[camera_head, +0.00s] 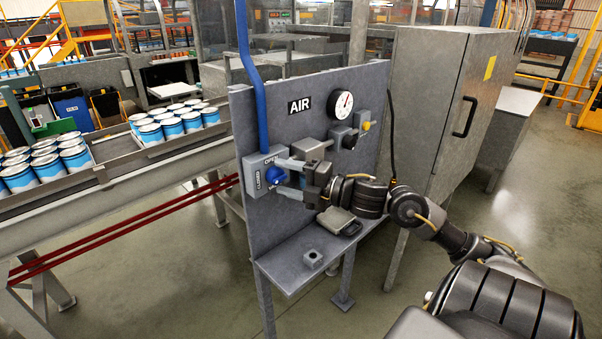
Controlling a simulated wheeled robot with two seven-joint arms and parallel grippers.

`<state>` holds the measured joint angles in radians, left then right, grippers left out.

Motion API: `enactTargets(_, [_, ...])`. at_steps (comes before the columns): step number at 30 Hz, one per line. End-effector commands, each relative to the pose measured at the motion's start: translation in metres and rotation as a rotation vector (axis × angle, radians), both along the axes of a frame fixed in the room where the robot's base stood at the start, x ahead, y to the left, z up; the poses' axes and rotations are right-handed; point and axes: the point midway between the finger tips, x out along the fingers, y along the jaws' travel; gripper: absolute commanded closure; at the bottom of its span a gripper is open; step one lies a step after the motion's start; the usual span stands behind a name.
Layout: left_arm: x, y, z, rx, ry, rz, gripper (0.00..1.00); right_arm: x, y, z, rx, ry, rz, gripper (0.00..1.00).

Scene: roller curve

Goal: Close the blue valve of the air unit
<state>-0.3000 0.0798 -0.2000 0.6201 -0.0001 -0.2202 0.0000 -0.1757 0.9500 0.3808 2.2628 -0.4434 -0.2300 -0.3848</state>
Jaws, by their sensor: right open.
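The AIR unit is a grey upright panel (350,88) with a small shelf at its foot. The blue valve (276,176) is a knob on a grey box at the panel's left side, marked OPEN above and CLOSED on its left. My right gripper (285,177) reaches in from the right and is open. One finger is above the knob and the other below it; I cannot tell whether they touch it. The fingers partly hide the knob, so its exact pointing is unclear. My left gripper is not in view.
A blue pipe (252,80) runs down to the valve box. A gauge (342,104) and a yellow knob (366,126) are to the right. A dark device (339,221) lies on the shelf below my gripper. A grey cabinet (440,100) stands right; cans (172,128) stand left.

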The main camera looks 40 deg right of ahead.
Motion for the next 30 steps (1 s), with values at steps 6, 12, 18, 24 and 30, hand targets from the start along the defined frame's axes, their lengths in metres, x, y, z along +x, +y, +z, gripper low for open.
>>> enactTargets(6, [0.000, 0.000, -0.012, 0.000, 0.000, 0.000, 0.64, -0.025, -0.009, -0.004, -0.003, 0.003, 0.001, 0.39])
enactTargets(12, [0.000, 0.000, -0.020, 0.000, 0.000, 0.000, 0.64, -0.057, -0.022, -0.003, -0.001, 0.002, 0.000, 0.39])
enactTargets(18, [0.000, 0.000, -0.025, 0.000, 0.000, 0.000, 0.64, -0.082, -0.032, -0.001, 0.001, 0.000, 0.000, 0.39])
enactTargets(24, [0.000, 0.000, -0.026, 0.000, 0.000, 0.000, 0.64, -0.095, -0.037, 0.000, -0.001, 0.001, 0.001, 0.39])
enactTargets(30, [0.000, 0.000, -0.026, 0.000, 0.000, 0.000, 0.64, -0.098, -0.037, 0.000, -0.001, 0.001, 0.002, 0.39])
